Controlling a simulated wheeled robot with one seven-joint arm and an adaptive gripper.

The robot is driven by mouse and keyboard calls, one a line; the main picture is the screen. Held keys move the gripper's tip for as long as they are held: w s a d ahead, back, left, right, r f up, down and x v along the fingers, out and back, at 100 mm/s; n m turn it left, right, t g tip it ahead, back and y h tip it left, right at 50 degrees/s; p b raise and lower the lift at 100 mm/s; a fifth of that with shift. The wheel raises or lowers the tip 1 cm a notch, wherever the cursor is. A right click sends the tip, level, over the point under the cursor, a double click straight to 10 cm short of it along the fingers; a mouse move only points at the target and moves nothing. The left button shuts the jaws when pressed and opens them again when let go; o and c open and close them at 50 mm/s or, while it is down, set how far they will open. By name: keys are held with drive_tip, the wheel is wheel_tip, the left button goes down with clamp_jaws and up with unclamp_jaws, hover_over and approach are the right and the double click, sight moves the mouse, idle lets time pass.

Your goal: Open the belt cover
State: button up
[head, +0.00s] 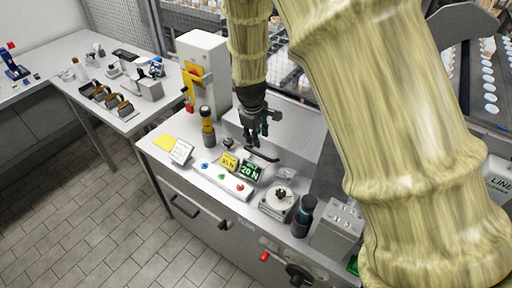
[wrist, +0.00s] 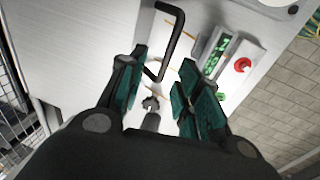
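My gripper (head: 254,142) hangs over the white workbench in the head view, fingers pointing down. In the wrist view its two green-padded fingers (wrist: 162,88) are apart, with nothing held between them. A black bent handle (head: 262,155) lies just below the fingertips; in the wrist view the handle (wrist: 176,35) shows ahead of the gap between the fingers, and I cannot tell whether it touches them. A light grey panel (head: 290,122) behind the gripper seems to be the belt cover; it looks closed. My arm hides much of the right side.
A control strip (head: 222,178) with buttons and a green display (head: 250,170) is close in front of the gripper. A black-and-yellow post (head: 208,127) and a white cabinet (head: 203,70) stand left. A dark bottle (head: 303,215) and a round dial device (head: 279,200) stand front right.

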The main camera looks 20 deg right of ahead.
sight(262, 156)
drive_tip(key=s+d+f+p, duration=0.1)
drive_tip(key=s+f, duration=0.1)
drive_tip(key=s, duration=0.3)
drive_tip(key=shift+g, duration=0.3)
drive_tip(key=w+f, duration=0.1)
drive_tip(key=f, duration=0.1)
drive_tip(key=w+f, duration=0.4)
drive_tip(key=shift+w+d+f+p, duration=0.15)
drive_tip(key=shift+w+f+p, duration=0.05)
drive_tip(key=shift+f+p, duration=0.2)
drive_tip(key=shift+s+r, duration=0.55)
drive_tip(key=shift+s, duration=0.25)
drive_tip(key=shift+s+r, duration=0.5)
drive_tip(key=shift+s, duration=0.25)
drive_tip(key=c, duration=0.4)
drive_tip(key=shift+s+r, duration=0.15)
drive_tip(key=shift+r, duration=0.05)
drive_tip(key=c, duration=0.3)
drive_tip(key=shift+w+f, duration=0.7)
drive_tip(key=shift+w, duration=0.05)
clamp_jaws()
drive_tip(key=shift+s, duration=0.1)
